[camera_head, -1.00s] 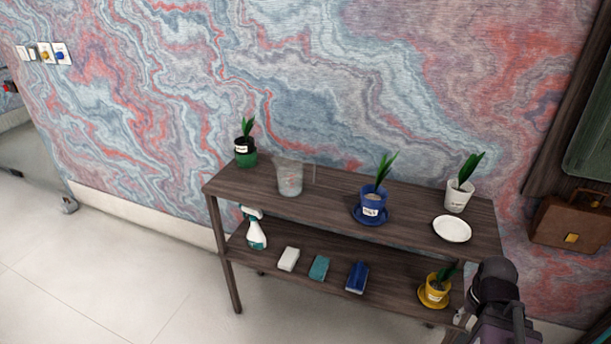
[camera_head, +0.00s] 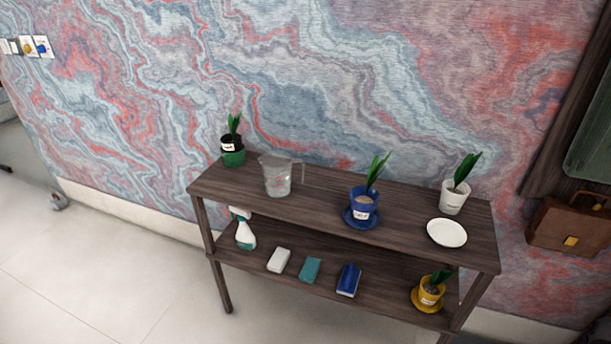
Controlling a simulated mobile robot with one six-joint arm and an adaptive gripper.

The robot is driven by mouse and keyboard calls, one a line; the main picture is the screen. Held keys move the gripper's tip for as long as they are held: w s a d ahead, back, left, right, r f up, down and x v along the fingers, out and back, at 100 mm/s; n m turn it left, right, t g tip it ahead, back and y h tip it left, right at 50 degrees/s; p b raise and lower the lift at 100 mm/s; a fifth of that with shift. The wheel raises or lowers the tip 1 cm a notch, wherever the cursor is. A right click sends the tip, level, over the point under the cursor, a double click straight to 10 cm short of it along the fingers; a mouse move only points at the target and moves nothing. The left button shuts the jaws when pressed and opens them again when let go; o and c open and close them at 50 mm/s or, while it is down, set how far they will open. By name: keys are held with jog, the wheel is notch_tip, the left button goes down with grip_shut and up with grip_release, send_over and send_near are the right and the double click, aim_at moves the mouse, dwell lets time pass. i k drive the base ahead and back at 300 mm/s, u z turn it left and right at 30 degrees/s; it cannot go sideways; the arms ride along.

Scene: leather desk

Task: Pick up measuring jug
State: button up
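The measuring jug (camera_head: 277,177) is clear, with faint red marks on its side. It stands upright on the top shelf of a dark wooden two-tier shelf unit (camera_head: 318,190), left of the middle. Its handle is on the right side. My gripper is not in view.
On the top shelf, a green pot plant (camera_head: 233,157) is left of the jug. A blue pot plant (camera_head: 363,205), a white plate (camera_head: 446,233) and a white pot plant (camera_head: 454,200) are to its right. The lower shelf holds a spray bottle (camera_head: 244,232), several small blocks and a yellow pot plant (camera_head: 429,293).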

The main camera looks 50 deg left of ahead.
aim_at(276, 165)
jog(key=z, duration=0.5)
jog(key=k, duration=1.1)
jog(key=u, duration=1.5)
jog(key=i, duration=0.65)
jog(key=z, duration=0.15)
